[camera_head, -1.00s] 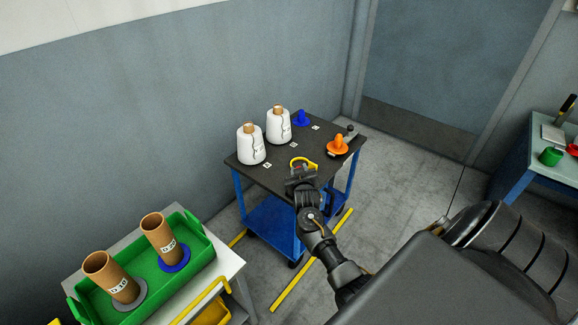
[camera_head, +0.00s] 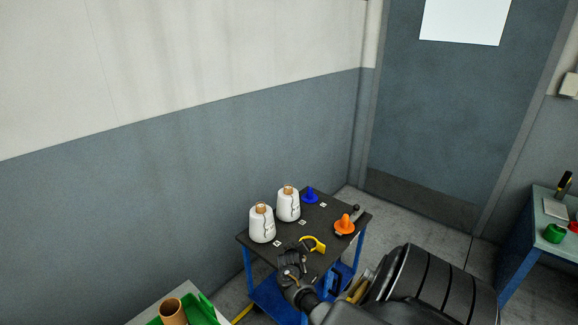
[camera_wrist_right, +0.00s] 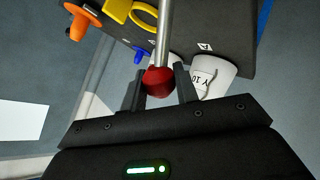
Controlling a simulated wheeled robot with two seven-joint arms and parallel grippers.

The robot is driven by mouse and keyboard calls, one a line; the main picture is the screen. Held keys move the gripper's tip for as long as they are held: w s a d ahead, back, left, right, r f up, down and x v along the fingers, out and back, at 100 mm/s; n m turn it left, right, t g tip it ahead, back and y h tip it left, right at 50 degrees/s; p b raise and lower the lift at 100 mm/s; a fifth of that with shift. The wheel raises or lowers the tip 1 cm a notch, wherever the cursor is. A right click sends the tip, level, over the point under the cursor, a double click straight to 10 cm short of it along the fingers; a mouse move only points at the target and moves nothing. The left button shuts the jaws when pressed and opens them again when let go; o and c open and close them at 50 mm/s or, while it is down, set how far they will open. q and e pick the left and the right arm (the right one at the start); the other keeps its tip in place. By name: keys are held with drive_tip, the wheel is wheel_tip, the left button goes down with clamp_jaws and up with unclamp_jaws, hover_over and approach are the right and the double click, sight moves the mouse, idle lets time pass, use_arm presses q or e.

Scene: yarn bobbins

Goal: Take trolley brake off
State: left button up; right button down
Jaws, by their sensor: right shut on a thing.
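The trolley has a dark top (camera_head: 322,223) and blue legs (camera_head: 359,249). In the right wrist view a thin metal lever (camera_wrist_right: 163,35) with a red knob (camera_wrist_right: 158,80) reaches between my right gripper's fingers (camera_wrist_right: 163,87). The fingers are shut on the knob. In the head view my right gripper (camera_head: 290,262) is at the trolley's near edge; it hides the knob there. My left gripper is not in view.
On the trolley stand two white yarn bobbins (camera_head: 262,224), a blue piece (camera_head: 310,196), an orange piece (camera_head: 345,225) and a yellow ring-like piece (camera_head: 314,244). A green tray with a brown tube (camera_head: 172,312) is lower left. A wall stands behind; a side table (camera_head: 522,222) is right.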

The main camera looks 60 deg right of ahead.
idle(0.3)
drive_tip(key=c, duration=1.1)
unclamp_jaws()
drive_tip(key=shift+d+f, duration=0.1)
drive_tip(key=shift+f, duration=0.05)
drive_tip(key=shift+w, duration=0.1)
drive_tip(key=p+v, duration=0.1)
drive_tip(key=v, duration=1)
